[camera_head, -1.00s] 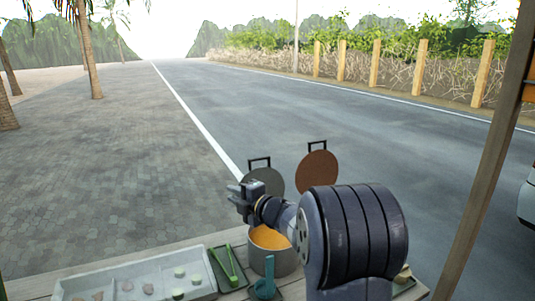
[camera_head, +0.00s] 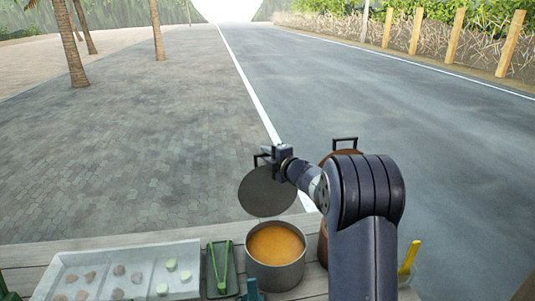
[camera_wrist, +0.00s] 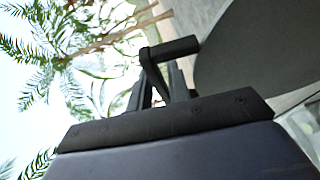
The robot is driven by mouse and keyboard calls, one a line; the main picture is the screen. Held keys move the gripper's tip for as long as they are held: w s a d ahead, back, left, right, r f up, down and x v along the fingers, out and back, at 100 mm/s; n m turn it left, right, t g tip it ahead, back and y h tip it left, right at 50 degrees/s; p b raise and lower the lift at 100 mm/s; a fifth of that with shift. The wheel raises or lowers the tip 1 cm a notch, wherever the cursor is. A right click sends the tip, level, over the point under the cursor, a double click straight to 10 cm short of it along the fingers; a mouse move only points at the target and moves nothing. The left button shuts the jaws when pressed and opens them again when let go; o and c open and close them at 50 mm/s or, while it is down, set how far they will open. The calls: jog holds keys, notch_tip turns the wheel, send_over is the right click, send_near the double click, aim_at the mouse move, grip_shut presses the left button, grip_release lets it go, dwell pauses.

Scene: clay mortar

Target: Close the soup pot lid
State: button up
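The soup pot (camera_head: 275,277) is a grey metal pot of orange soup, standing on the counter with its top uncovered. Its grey round lid (camera_head: 266,192) is raised, tilted up behind the pot, with a black handle at its top edge. My gripper (camera_head: 273,154) is at that handle, above the lid. In the wrist view the black lid handle (camera_wrist: 176,47) crosses close in front of my gripper's fingers (camera_wrist: 165,85), and the dark lid (camera_wrist: 260,45) is at the upper right. Whether the fingers are closed on the handle is not clear.
A second, brown lid (camera_head: 331,155) stands raised at the right, mostly hidden by my arm. A white tray (camera_head: 130,255) with several food pieces is at the left. Green tongs (camera_head: 217,268) lie on a small dark tray. A yellow handle (camera_head: 410,256) sticks up at the right.

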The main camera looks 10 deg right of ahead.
jog(key=shift+c, duration=0.4)
grip_shut()
jog(key=shift+s+f+b, duration=0.1)
jog(key=shift+f+b, duration=0.05)
jog(key=shift+b, duration=0.2)
